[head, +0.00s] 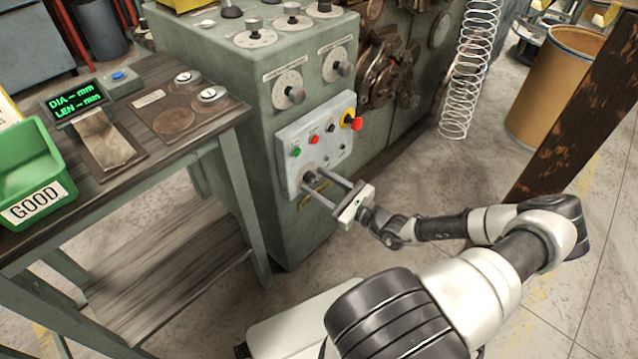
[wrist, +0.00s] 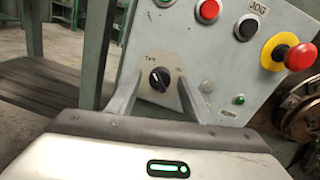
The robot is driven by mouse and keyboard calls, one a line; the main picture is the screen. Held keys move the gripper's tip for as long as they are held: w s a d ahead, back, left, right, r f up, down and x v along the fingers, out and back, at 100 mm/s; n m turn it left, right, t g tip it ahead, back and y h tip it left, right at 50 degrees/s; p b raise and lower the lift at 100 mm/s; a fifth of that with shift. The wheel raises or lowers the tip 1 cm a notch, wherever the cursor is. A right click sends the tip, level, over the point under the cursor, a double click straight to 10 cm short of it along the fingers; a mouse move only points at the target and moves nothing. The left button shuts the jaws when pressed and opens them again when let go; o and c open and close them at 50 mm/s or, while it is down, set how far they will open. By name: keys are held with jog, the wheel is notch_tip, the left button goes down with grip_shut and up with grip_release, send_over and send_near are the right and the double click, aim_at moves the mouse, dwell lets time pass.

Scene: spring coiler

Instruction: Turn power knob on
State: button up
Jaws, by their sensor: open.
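The power knob (wrist: 158,79) is a small black rotary knob with a white mark on a light plate, low on the grey control panel (head: 290,172). In the head view the knob (head: 309,178) shows at the panel's lower left. My gripper (head: 323,179) is open in front of the panel, with its fingertips near the knob. In the wrist view the fingers (wrist: 160,98) stand on either side of the knob with gaps on both sides. I cannot tell how far the fingertips are from the panel face.
Above the knob are green (head: 296,152) and red (head: 315,140) buttons. A red emergency stop (head: 355,122) on yellow juts out at upper right. A wooden-topped table (head: 150,118) with a green bin (head: 30,165) stands left. A hanging spring (head: 468,75) is at right.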

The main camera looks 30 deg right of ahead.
jog(key=c, duration=1.1)
jog(key=shift+o, duration=0.3)
jog(key=m+p, duration=0.2)
jog(key=m, duration=0.2)
jog(key=m+p, duration=0.1)
jog(key=m, duration=0.3)
jog(key=shift+f+m+t, duration=0.1)
jog(key=shift+m+t, duration=0.2)
jog(key=shift+t, duration=0.1)
jog(key=m, duration=0.4)
jog(key=shift+m, duration=0.4)
jog(key=m+h, duration=0.1)
jog(key=m, duration=0.4)
jog(key=shift+f, duration=0.1)
jog(key=shift+m, duration=0.3)
